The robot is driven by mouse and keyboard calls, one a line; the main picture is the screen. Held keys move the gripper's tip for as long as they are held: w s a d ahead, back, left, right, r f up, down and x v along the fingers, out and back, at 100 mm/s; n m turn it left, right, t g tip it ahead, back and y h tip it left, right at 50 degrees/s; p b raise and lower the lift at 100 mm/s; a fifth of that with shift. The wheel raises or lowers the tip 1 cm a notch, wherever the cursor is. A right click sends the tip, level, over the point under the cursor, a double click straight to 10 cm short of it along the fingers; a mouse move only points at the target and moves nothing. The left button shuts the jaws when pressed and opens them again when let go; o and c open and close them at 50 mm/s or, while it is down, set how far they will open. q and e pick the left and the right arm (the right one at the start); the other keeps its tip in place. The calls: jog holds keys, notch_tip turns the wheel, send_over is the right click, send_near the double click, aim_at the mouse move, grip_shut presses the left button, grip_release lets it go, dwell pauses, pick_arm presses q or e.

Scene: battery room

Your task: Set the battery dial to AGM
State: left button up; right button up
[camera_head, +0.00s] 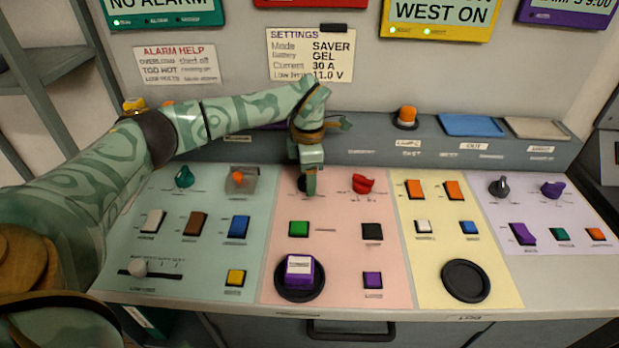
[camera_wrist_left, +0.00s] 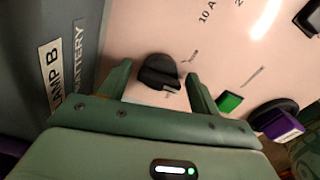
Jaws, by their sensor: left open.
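The black dial (camera_head: 302,184) sits at the upper left of the pink panel, partly hidden by my left gripper (camera_head: 311,186). In the left wrist view the black dial (camera_wrist_left: 158,72) shows between the two open fingers of my left gripper (camera_wrist_left: 156,75), near the tips. A gap shows between the dial and the right finger; whether either finger touches it I cannot tell. The small labels around it are unreadable. A settings card (camera_head: 311,55) on the wall reads Mode SAVER, Battery GEL, Current 30 A, 11.0 V. My right gripper is out of view.
A red dial (camera_head: 362,184) sits right of the black dial. A green button (camera_head: 299,229) and a purple block (camera_head: 299,269) on a round black pad are below. The raised grey ledge (camera_head: 365,140) runs behind the panels. The teal panel lies under my left arm.

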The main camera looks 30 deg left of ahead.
pick_arm(q)
jog(key=shift+f, duration=0.2)
jog(key=shift+c, duration=0.3)
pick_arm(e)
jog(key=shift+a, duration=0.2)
pick_arm(q)
jog(key=c, duration=0.7)
jog(key=shift+r+n+p, duration=0.25)
jog(key=shift+n+p, duration=0.55)
jog(key=shift+p, duration=0.25)
jog(key=shift+c, duration=0.2)
jog(key=shift+n+p, duration=1.1)
jog(key=shift+p, duration=0.05)
jog(key=n+p, duration=0.2)
jog(key=n, duration=0.1)
jog(key=shift+w+a+f+n+p, duration=0.1)
jog(key=shift+n+p, duration=0.7)
jog(key=shift+n, duration=0.1)
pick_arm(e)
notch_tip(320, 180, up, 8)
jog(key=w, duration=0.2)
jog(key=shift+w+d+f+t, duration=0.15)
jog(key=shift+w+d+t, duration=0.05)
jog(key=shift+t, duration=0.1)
pick_arm(q)
jog(key=shift+n, duration=0.3)
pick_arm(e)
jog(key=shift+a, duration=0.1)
